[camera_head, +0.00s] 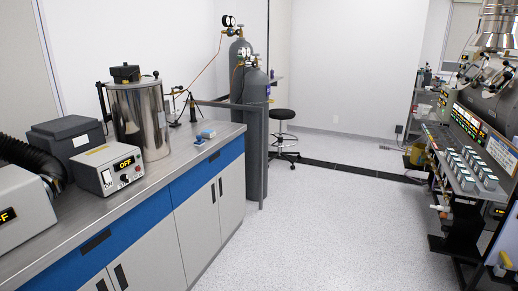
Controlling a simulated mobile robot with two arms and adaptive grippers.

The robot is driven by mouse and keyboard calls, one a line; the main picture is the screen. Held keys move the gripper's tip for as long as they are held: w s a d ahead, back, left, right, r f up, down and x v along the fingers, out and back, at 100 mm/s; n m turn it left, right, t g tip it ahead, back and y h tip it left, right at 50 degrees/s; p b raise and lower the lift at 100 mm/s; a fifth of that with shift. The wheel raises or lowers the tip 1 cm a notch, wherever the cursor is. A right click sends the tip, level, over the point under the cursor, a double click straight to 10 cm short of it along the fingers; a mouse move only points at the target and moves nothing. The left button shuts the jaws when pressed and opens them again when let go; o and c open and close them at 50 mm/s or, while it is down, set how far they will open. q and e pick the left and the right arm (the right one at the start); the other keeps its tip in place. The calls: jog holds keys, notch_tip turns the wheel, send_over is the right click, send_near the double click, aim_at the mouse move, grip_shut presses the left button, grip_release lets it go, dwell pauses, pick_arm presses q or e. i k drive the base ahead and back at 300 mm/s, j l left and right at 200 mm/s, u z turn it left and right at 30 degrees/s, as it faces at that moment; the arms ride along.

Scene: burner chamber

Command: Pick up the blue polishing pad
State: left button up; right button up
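A small blue and white item (205,134) lies on the grey countertop (178,163) near its far right end. It looks like the blue polishing pad, but it is too small to make out clearly. Nothing touches it from above. Neither of my grippers is in view.
A machine panel (470,150) is at right. The middle floor (330,210) is clear.

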aim_at(200, 142)
jog(key=i+l+z, duration=0.1)
jog(key=i+z, duration=0.4)
jog(key=i, duration=1.7)
jog(key=i+u, duration=0.8)
jog(key=i, duration=0.15)
jog(key=i+l+u, duration=0.75)
jog(key=i+j, duration=0.1)
